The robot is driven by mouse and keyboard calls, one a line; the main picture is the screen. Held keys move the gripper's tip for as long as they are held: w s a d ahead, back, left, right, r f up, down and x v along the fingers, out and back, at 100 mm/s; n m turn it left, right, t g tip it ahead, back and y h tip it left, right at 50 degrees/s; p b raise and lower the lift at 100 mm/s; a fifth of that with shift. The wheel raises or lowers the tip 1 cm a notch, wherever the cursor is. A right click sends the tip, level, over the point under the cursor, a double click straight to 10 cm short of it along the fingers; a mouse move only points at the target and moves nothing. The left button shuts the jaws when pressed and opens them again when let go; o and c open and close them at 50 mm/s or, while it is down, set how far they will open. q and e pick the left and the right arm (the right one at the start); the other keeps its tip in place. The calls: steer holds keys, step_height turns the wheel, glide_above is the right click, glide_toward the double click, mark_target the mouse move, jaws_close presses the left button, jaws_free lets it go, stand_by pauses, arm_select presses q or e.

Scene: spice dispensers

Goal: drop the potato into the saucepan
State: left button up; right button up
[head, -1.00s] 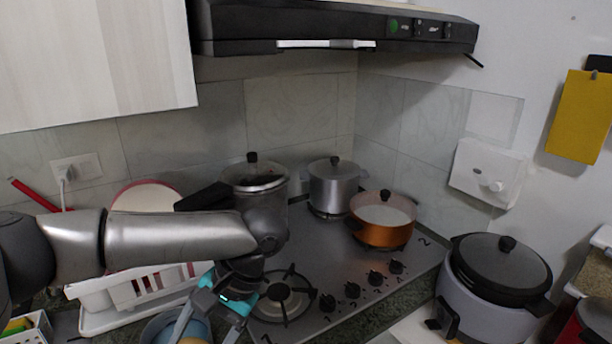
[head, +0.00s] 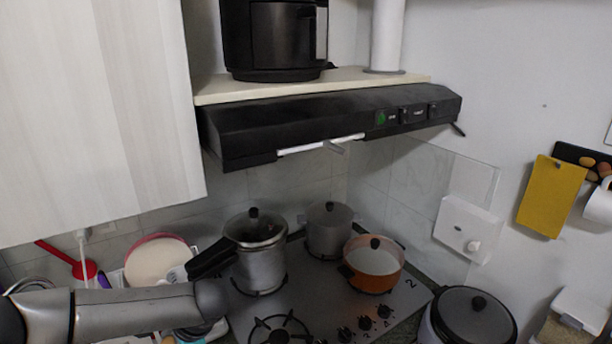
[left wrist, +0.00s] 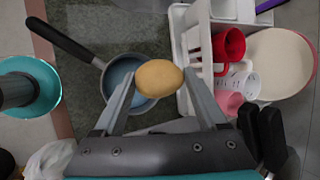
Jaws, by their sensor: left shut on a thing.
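My left gripper (left wrist: 158,76) is shut on the potato (left wrist: 157,80), a tan oval held between its two fingertips in the left wrist view. The saucepan (left wrist: 116,72) has a blue-grey bowl and a long dark handle. It sits on the dark counter beneath the potato, which overlaps the right part of its bowl in this view. The height of the gap between them cannot be told. My right gripper is not in view.
A white dish rack (left wrist: 187,60) with a red mug (left wrist: 229,44) stands right of the saucepan. On the stove are a tall pot (head: 259,268), a grey pot (head: 328,232) and an orange pot (head: 372,282). A range hood (head: 300,125) hangs above.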

arm_select(q)
steer(key=shift+f, duration=0.45)
step_height(320, 180, down, 4)
steer(key=b, duration=0.3)
steer(key=shift+r, duration=0.2)
steer(key=shift+f+b, duration=0.75)
steer(key=shift+b, duration=0.5)
steer(key=o, duration=1.3)
steer(key=shift+o, duration=0.2)
